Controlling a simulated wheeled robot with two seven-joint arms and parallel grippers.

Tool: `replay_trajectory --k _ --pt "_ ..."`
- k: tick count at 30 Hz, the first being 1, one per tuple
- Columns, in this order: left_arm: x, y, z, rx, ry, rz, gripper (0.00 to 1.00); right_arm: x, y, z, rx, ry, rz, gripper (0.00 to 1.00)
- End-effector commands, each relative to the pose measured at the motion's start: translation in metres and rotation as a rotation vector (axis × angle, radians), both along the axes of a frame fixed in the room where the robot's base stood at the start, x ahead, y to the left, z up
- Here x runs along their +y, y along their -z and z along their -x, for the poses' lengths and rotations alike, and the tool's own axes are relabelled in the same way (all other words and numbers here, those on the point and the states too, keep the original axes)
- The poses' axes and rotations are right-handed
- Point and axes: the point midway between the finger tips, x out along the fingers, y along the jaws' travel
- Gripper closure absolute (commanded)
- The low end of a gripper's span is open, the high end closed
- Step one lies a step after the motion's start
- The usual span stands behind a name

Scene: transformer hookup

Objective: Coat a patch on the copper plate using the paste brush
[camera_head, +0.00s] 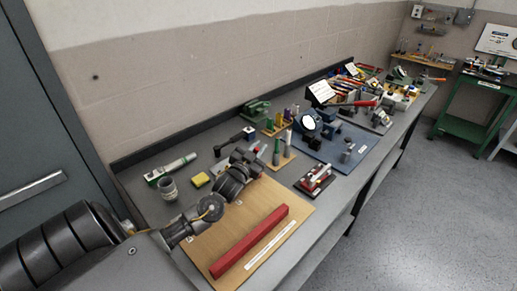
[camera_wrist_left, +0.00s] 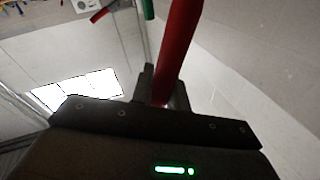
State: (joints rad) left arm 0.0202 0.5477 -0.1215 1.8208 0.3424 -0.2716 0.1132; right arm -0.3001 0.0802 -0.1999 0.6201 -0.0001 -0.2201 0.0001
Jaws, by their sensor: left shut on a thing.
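My left gripper (camera_head: 256,153) reaches in over the bench, near the small wooden stand with green and white tubes. In the left wrist view the gripper (camera_wrist_left: 160,90) is shut on a red handle (camera_wrist_left: 180,45), which looks like the handle of the paste brush. Its bristle end is out of that view, and I cannot make it out in the head view. I cannot pick out the copper plate for sure in either view. My right gripper is not in view.
A long red bar (camera_head: 249,241) lies on the wooden board (camera_head: 215,232). A grey cup (camera_head: 168,188), a yellow block (camera_head: 201,179) and a white tube (camera_head: 170,170) are at the left. A red-based fixture (camera_head: 314,180) stands right of the gripper, before a blue mat (camera_head: 328,151).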

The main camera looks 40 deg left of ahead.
Motion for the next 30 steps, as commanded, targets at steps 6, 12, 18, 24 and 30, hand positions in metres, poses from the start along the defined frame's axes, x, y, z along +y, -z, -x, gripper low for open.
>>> replay_trajectory --k 6,12,18,24,30 --pt "-0.001 0.000 -0.009 -0.001 -0.001 0.001 1.00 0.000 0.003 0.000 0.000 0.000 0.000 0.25" --pt "-0.001 -0.001 -0.013 0.000 0.000 0.000 1.00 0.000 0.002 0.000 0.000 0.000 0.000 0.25" --pt "-0.001 -0.012 -0.013 0.000 0.000 0.001 1.00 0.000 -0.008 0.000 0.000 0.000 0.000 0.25" --pt "-0.002 -0.029 -0.013 0.000 0.001 0.001 1.00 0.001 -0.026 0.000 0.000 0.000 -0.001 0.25" --pt "-0.001 -0.042 -0.013 0.000 0.000 0.001 1.00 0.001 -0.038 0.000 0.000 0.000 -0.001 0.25"
